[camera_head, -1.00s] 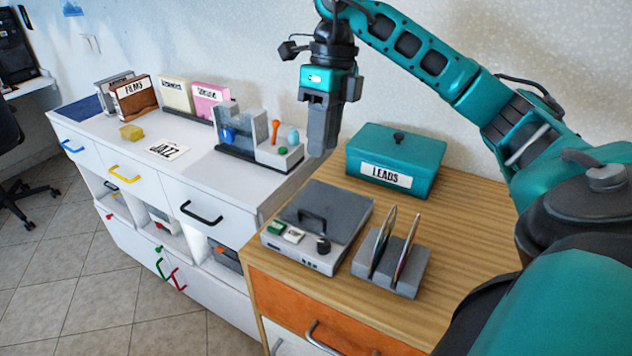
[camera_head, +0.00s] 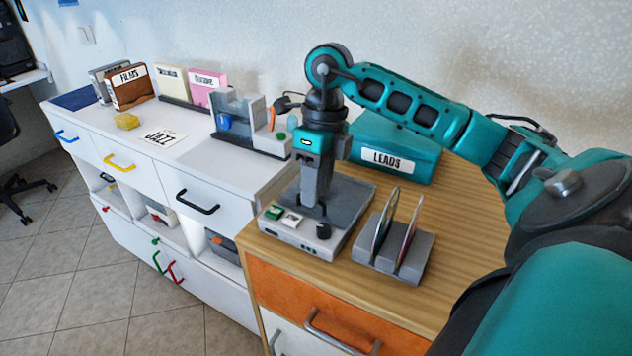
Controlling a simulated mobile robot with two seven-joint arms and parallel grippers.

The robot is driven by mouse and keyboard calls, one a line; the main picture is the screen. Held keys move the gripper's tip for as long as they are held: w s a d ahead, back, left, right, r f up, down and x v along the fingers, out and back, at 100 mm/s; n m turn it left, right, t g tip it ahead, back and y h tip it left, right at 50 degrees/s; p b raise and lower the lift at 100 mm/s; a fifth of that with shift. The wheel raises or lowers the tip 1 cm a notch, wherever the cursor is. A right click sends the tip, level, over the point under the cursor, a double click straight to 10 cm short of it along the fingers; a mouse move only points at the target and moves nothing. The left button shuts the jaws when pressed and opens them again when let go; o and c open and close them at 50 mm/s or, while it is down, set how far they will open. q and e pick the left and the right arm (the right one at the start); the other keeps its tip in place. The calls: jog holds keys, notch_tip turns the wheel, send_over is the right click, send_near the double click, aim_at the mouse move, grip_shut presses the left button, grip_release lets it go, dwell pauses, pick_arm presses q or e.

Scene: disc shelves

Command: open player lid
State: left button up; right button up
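The disc player (camera_head: 335,235) is a grey box on the wooden cabinet top, with a dark lid on top, and a green button, a white button and a black knob along its front. The lid (camera_head: 350,194) looks closed and lies flat; its black handle is mostly hidden behind my gripper. My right gripper (camera_head: 313,203) points straight down over the middle of the lid, with its fingertips at the handle. I cannot tell whether the fingers are closed around the handle. My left gripper is not in view.
A teal box labelled LEADS (camera_head: 425,165) stands behind the player. A grey rack (camera_head: 385,257) with upright discs stands close to its right. A white cabinet (camera_head: 150,170) with books and a grey holder (camera_head: 262,140) is on the left. The wooden top (camera_head: 460,235) is clear at right.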

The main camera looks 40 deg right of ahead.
jog(key=shift+f, duration=0.15)
jog(key=shift+c, duration=0.3)
grip_shut()
dwell(1.1)
